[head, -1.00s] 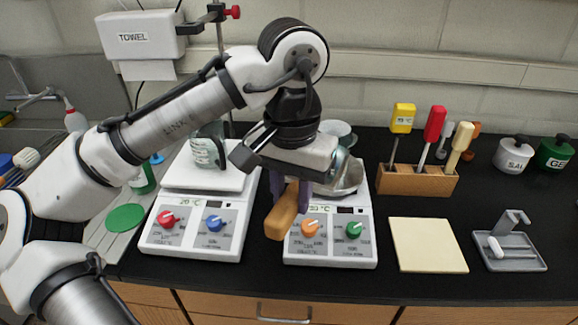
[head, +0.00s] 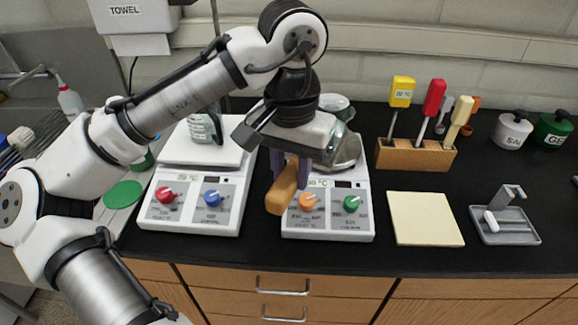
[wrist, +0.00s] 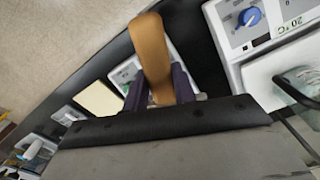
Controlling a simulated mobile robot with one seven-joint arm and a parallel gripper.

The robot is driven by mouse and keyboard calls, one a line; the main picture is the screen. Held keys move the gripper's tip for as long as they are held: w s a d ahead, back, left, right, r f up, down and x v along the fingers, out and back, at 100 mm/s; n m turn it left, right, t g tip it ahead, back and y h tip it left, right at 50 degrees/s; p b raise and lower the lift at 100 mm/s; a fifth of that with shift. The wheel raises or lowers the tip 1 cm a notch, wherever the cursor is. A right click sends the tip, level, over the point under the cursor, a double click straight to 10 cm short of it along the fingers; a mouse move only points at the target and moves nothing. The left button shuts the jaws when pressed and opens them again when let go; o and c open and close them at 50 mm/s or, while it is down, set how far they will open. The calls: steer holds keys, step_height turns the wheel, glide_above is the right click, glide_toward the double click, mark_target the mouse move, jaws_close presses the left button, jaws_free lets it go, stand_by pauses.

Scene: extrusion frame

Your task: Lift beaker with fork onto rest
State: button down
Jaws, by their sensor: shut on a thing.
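My gripper (head: 290,171) is shut on a tan wooden handle (head: 282,194), in front of the right hot plate. In the wrist view the handle (wrist: 152,55) sits between the purple fingers (wrist: 160,92). Whatever the handle carries is hidden behind my gripper, so I cannot tell the fork's tines. A glass beaker with markings (head: 204,128) stands on the left hot plate (head: 172,152); it shows partly in the wrist view (wrist: 307,80). A rounded clear vessel (head: 346,148) is on the right hot plate (head: 327,221), partly hidden by my gripper; I cannot tell whether the tool touches it.
A cream square pad (head: 425,218) lies right of the hot plates. A grey tray with an upright bracket (head: 505,222) is farther right. A wooden block (head: 415,155) with colored-handled tools stands behind the pad. Black bench is clear between them. Two lidded pots (head: 512,131) are at the back right.

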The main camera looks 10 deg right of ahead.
steer(key=shift+w+d+f, duration=0.15)
steer(key=shift+f, duration=0.25)
steer(key=shift+w+d+f, duration=0.15)
steer(key=shift+f, duration=0.2)
steer(key=shift+w+d, duration=0.1)
steer(key=shift+w, duration=0.05)
steer(key=w+d+p, duration=0.3)
steer(key=w+d, duration=0.3)
steer(key=w, duration=0.2)
steer(key=shift+w+d, duration=0.15)
steer(key=shift+w, duration=0.2)
stand_by(0.5)
steer(key=shift+r+p, duration=0.2)
steer(key=shift+p, duration=0.2)
